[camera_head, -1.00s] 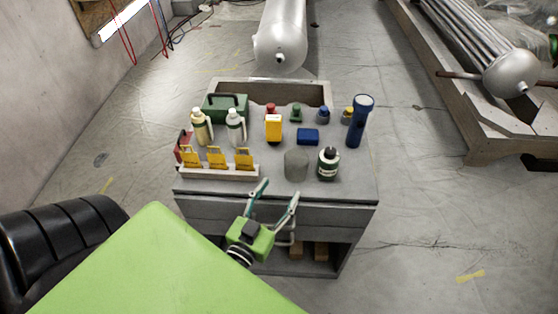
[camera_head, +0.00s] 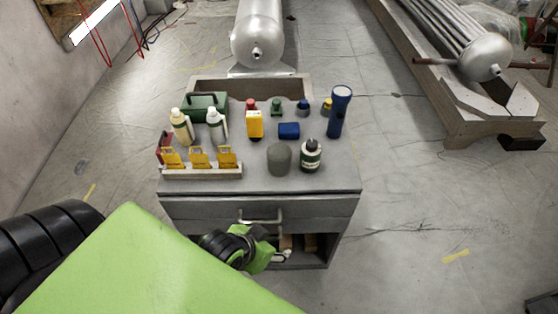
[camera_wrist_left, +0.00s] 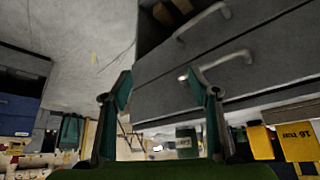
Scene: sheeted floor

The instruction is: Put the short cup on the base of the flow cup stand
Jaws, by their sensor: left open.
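My left gripper (camera_head: 282,256) is in front of the cabinet, below its top and near the open lower shelf. In the left wrist view the two fingers of this gripper (camera_wrist_left: 168,88) stand wide apart with nothing between them. A plain grey cylinder (camera_head: 279,159), possibly the short cup, stands near the front of the cabinet top; I cannot tell whether it is hollow. I cannot make out a flow cup stand in either view. My right gripper is not in view.
The grey cabinet (camera_head: 200,184) has a drawer handle (camera_head: 260,219) close above my left gripper. A dark green labelled bottle (camera_head: 311,156) stands right of the cylinder. A holder with yellow tags (camera_head: 200,174) lies left. A blue flashlight (camera_head: 338,112) stands behind right.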

